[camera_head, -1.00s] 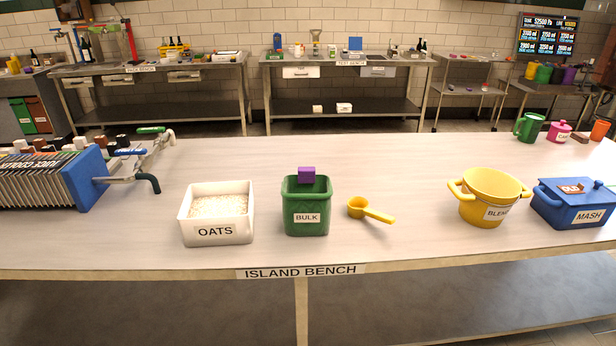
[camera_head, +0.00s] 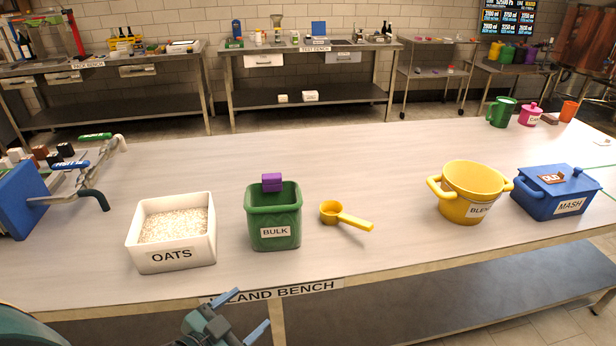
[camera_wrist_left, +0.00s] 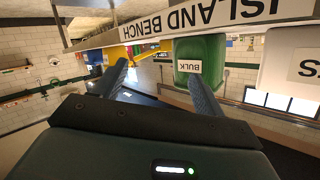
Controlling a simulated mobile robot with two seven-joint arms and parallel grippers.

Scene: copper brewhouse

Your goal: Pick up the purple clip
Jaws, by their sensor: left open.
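The purple clip (camera_head: 272,182) sits on the far rim of the green BULK bin (camera_head: 273,218) on the island bench (camera_head: 380,165). My left gripper (camera_head: 249,312) is at the bottom of the head view, in front of the bench's near edge and apart from the clip. Its two fingers are spread with nothing between them. In the left wrist view, the open fingers (camera_wrist_left: 158,74) point toward the bench edge, and the green bin (camera_wrist_left: 200,48) shows upside down. The clip is not visible there. My right gripper is not in view.
A white OATS bin (camera_head: 171,240) stands left of the green bin. A yellow scoop (camera_head: 345,217) lies to its right. A yellow pot (camera_head: 468,191) and a blue MASH box (camera_head: 556,192) stand farther right. The bench behind the bin is clear.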

